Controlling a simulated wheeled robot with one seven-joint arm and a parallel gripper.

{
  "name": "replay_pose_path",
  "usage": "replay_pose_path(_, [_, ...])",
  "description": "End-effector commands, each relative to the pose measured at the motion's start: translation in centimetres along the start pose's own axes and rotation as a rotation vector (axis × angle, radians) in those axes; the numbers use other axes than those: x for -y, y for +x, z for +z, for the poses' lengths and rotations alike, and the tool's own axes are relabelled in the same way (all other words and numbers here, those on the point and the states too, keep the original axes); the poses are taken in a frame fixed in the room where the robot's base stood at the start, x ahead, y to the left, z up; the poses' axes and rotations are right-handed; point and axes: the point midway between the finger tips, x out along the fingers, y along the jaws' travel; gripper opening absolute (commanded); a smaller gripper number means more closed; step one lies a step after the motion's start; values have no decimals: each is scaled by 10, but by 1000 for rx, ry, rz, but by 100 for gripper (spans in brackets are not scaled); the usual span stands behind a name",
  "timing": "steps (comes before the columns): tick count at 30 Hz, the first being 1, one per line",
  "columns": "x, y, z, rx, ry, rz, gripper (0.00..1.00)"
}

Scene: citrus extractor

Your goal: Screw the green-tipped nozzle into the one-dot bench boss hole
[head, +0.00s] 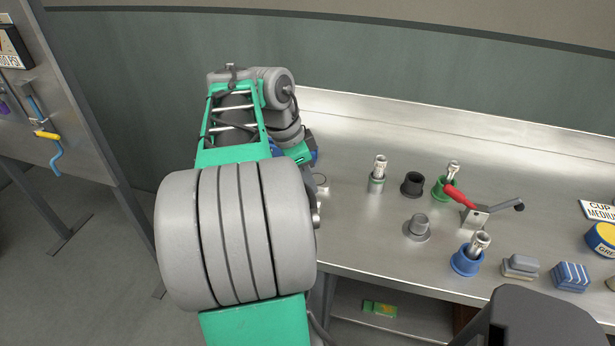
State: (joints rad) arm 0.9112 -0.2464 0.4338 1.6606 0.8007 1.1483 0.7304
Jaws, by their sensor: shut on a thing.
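My arm fills the centre left and its wrist end (300,150) points down behind the large grey joint. My gripper's fingers and anything between them are hidden there. A silver nozzle (380,164) stands upright on the bench with a grey-green collar at its base. Another silver nozzle (453,170) leans in a green holder (441,189), and a third (480,242) leans in a blue holder (465,263). A grey boss (417,226) stands on the bench; no dots can be made out on it. I cannot tell which nozzle has the green tip.
A black holder (412,184) looks empty. Grey blocks (521,267), a striped block (570,277) and a blue-yellow tin (602,239) are at right. The bench's back strip (470,142) is clear.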

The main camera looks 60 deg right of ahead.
Motion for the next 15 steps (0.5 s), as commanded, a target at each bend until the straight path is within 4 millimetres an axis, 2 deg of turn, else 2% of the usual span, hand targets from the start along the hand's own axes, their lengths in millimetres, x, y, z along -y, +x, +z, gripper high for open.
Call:
replay_pose_path(2, [1,-1,0,-1,54,17,0])
replay_pose_path(7, [1,-1,0,-1,55,16,0])
replay_pose_path(11, [1,-2,0,0,189,59,0])
replay_pose_path(15, [1,-1,0,0,194,57,0])
